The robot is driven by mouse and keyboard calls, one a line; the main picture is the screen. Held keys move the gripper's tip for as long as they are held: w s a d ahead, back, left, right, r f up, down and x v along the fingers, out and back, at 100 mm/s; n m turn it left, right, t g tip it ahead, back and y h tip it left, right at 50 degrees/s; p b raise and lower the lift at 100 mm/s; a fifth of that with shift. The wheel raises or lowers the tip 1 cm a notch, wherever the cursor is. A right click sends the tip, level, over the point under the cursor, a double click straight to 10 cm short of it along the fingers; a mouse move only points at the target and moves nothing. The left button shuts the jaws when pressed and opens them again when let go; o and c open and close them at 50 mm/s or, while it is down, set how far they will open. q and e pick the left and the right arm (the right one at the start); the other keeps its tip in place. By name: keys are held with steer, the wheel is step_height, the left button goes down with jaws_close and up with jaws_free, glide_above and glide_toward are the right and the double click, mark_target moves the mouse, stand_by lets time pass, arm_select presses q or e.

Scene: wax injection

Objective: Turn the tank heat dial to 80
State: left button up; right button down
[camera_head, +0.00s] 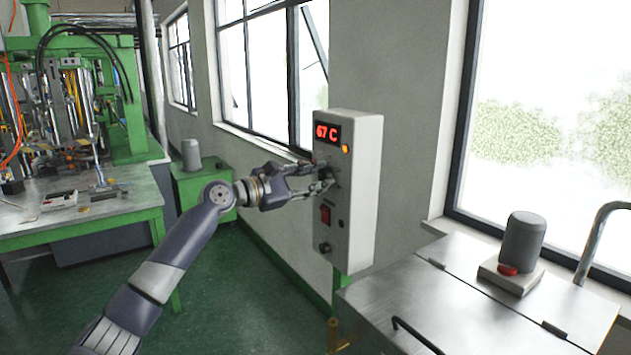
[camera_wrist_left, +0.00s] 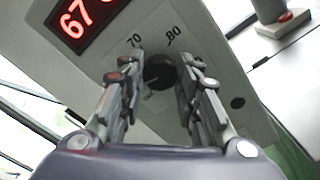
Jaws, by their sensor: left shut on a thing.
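The control box (camera_head: 358,215) is a pale panel on the wall, with a red display (camera_head: 327,133) reading 67 C. The display also shows in the left wrist view (camera_wrist_left: 82,20), partly cut off. The black heat dial (camera_wrist_left: 160,72) sits below the marks 70 and 80. My left gripper (camera_head: 325,180) is at the front of the box, and in the left wrist view its fingers (camera_wrist_left: 158,85) stand on both sides of the dial, shut on it. The dial's pointer is too dark to read. My right gripper is not in view.
A green machine and table (camera_head: 130,215) stand at left.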

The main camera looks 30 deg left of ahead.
arm_select(q)
steer(key=m+b, duration=0.2)
steer(key=m, duration=0.4)
steer(key=shift+f+m, duration=0.1)
steer(key=shift+m, duration=0.2)
steer(key=m+b, duration=0.2)
steer(key=m, duration=0.1)
steer(key=shift+m, duration=0.3)
steer(key=m+b, duration=0.1)
steer(key=m, duration=0.2)
steer(key=shift+f+m+b, duration=0.1)
steer(key=shift+m+b, duration=0.2)
steer(key=m+b, duration=0.1)
steer(key=m, duration=0.2)
steer(key=shift+m, duration=0.3)
steer(key=m+b, duration=0.2)
steer(key=m, duration=0.1)
steer(key=shift+m, duration=0.3)
steer(key=m+b, duration=0.1)
steer(key=m, duration=0.4)
steer(key=shift+m+b, duration=0.3)
steer(key=shift+m, duration=0.4)
